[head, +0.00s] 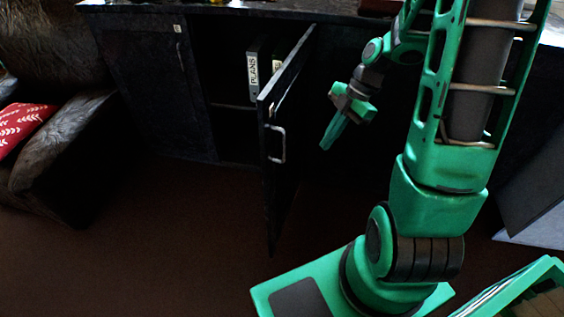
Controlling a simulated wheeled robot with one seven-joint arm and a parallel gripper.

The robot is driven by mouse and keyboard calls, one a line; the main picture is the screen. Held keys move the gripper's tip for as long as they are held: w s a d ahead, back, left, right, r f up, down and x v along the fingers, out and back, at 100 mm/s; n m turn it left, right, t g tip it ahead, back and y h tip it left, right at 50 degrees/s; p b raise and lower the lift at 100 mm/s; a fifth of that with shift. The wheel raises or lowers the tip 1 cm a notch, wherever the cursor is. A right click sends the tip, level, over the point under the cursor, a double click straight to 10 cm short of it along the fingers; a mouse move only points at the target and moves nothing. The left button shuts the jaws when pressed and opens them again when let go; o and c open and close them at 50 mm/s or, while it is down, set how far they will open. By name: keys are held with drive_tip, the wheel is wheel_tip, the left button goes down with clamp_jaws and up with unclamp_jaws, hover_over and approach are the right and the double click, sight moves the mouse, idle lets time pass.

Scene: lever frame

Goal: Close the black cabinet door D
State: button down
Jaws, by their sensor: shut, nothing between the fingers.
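The black cabinet door (283,180) stands open in the head view, swung out from the cabinet front toward the room. A metal bar handle (277,145) is on its face, near the free edge. A small pale label (271,109) sits above the handle. My gripper (325,147) is to the right of the door, with its green fingers shut, empty and pointing down. It appears apart from the door. The lettering on the door label is too small to read.
Inside the open cabinet (231,90) stand white binders, one marked PLANS (252,75). A closed cabinet door (150,85) is on the left. An armchair (65,150) with a red cushion (22,128) stands at far left. The brown floor (160,240) in front is clear.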

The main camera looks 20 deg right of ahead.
drive_tip(key=w+a+f+n+y, duration=0.2)
drive_tip(key=w+f+n, duration=0.2)
drive_tip(key=n, duration=0.3)
approach(273, 174)
wheel_tip(273, 174, down, 4)
drive_tip(key=s+a, duration=0.1)
drive_tip(key=shift+w+a+r+t, duration=0.1)
drive_tip(key=shift+w+a+t, duration=0.25)
drive_tip(key=shift+a, duration=0.3)
